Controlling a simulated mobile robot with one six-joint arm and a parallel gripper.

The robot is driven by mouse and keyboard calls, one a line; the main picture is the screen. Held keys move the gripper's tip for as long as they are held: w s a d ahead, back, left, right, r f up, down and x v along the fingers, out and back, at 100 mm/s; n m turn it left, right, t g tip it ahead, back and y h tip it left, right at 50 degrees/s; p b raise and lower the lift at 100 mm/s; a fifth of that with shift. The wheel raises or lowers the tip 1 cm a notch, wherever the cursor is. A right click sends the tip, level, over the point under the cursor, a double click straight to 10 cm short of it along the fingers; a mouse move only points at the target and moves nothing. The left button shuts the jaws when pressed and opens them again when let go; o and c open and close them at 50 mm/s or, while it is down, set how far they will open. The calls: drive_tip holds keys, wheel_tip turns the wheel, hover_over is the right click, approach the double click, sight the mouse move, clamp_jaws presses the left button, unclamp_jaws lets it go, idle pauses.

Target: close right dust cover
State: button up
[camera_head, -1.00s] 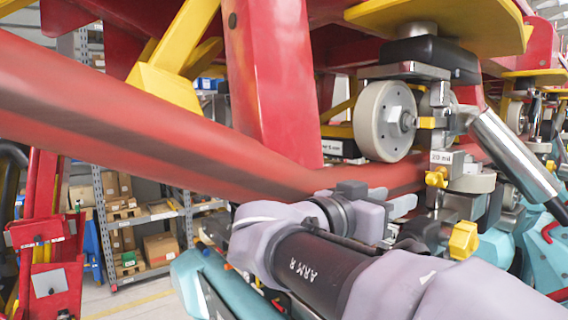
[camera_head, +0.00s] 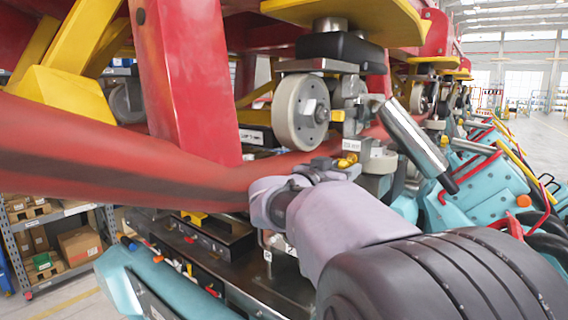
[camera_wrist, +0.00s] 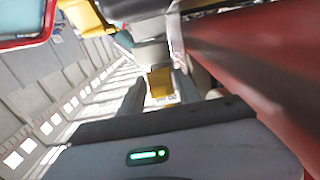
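I cannot single out the right dust cover with certainty. A yellow knob (camera_head: 347,161) sits on the metal bracket below the pale wheel (camera_head: 300,112) of the red coaster car. My gripper (camera_head: 323,168) is beside this knob in the head view, partly hidden by my own wrist. In the wrist view my gripper (camera_wrist: 161,88) has its two dark fingers apart. A yellow part (camera_wrist: 160,83) shows between or just beyond them, with gaps at its sides. Contact with it cannot be told.
A thick red tube (camera_head: 120,150) runs close above my wrist, and along the right of the wrist view (camera_wrist: 255,70). A slanted silver cylinder (camera_head: 418,135) stands right of the bracket. Teal housings (camera_head: 480,190) fill the right. Shelves with boxes (camera_head: 78,245) stand behind left.

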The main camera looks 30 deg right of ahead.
drive_tip(key=shift+a+r, duration=0.1)
drive_tip(key=shift+a, duration=0.05)
clamp_jaws()
drive_tip(key=shift+r, duration=0.1)
drive_tip(key=shift+r+g+y+p, duration=0.3)
drive_tip(key=shift+g+y+p, duration=0.15)
drive_tip(key=shift+y, duration=0.45)
drive_tip(key=shift+w+d+r+g+y, duration=0.1)
drive_tip(key=shift+d+r+g+y, duration=0.15)
drive_tip(key=shift+y, duration=0.6)
drive_tip(key=shift+d+r+g+y, duration=0.15)
drive_tip(key=shift+g+y, duration=0.15)
drive_tip(key=shift+y, duration=0.55)
unclamp_jaws()
